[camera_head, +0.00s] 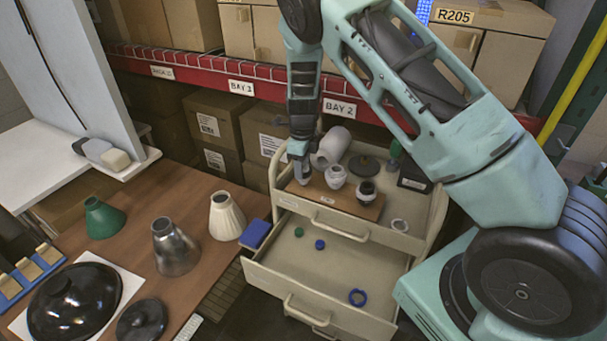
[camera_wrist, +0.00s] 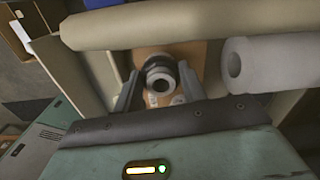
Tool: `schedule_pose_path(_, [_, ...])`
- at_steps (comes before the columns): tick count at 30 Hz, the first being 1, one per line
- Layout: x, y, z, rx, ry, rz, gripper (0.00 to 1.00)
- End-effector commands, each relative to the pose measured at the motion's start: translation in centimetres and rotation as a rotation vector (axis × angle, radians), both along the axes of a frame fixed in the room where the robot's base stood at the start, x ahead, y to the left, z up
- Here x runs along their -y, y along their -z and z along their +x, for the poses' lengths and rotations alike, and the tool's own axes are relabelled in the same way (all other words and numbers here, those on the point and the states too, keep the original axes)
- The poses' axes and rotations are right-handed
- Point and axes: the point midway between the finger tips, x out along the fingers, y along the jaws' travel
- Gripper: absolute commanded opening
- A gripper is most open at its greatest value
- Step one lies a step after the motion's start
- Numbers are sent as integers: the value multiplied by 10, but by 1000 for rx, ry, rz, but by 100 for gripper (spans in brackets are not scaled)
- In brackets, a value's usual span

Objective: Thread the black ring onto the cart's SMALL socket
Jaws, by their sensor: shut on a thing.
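My gripper (camera_head: 299,178) points down at the left end of the wooden board on the cart (camera_head: 430,215). In the wrist view its two fingers (camera_wrist: 157,92) stand on either side of the black ring (camera_wrist: 156,66). The ring lies around a pale socket (camera_wrist: 161,86) whose round opening faces the camera. The gripper is shut on the ring. How far down the ring sits is unclear. In the head view the gripper hides this socket. Two other sockets stand to its right on the board: a white one (camera_head: 336,177) and one with a black top (camera_head: 366,191).
A white roll (camera_head: 333,146) lies close behind the gripper. A dark disc (camera_head: 365,166) and a black box (camera_head: 413,180) are on the cart top. Lampshades (camera_head: 226,217) stand on the left table.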

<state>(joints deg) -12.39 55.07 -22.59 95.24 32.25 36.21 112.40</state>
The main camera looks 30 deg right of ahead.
Motion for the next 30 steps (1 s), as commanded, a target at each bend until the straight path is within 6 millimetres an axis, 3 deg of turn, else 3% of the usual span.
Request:
schedule_pose_path(21, [1,4,-4,-14,524,-1,14])
schedule_pose_path(30, [2,6,-4,-12,584,-1,14])
